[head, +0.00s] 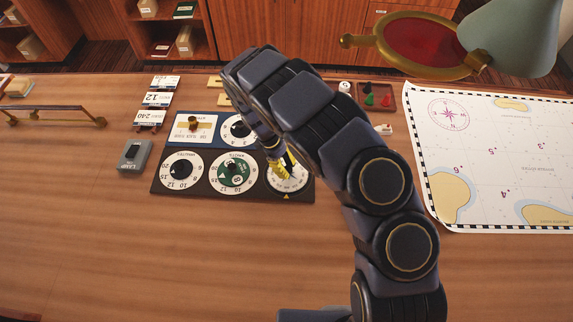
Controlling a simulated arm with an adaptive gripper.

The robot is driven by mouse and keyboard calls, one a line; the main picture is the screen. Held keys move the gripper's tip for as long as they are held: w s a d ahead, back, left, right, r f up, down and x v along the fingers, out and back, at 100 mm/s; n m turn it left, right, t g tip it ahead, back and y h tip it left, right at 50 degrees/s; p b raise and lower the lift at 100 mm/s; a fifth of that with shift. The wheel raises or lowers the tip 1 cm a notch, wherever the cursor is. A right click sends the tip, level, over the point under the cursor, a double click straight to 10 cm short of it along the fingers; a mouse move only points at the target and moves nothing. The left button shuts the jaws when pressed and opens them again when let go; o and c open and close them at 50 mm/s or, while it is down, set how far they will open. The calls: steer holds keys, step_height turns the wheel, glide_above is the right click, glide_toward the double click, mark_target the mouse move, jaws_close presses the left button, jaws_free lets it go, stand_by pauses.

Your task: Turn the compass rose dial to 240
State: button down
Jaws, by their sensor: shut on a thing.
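The compass rose dial (291,186) is a white round dial at the front right corner of the dark dial panel (208,194). A small yellow pointer mark sits at its near edge. My gripper (281,168), with yellow fingers, reaches down onto this dial from above and is shut on its knob. The fingers and wrist hide the knob and part of the face. The dial's markings are too small to read, so I cannot tell its setting.
Two other dials, one black-centred (182,171) and one green-centred (235,172), lie left of it. A blue panel (209,133) is behind. A chart (500,160) covers the right. The front desk is clear.

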steer(key=shift+s+d, duration=0.1)
steer(key=c, duration=0.8)
jaws_free()
steer(key=shift+w+a+r, duration=0.2)
steer(key=shift+a+r, duration=0.05)
steer(key=shift+r, duration=0.15)
steer(key=v, duration=1.1)
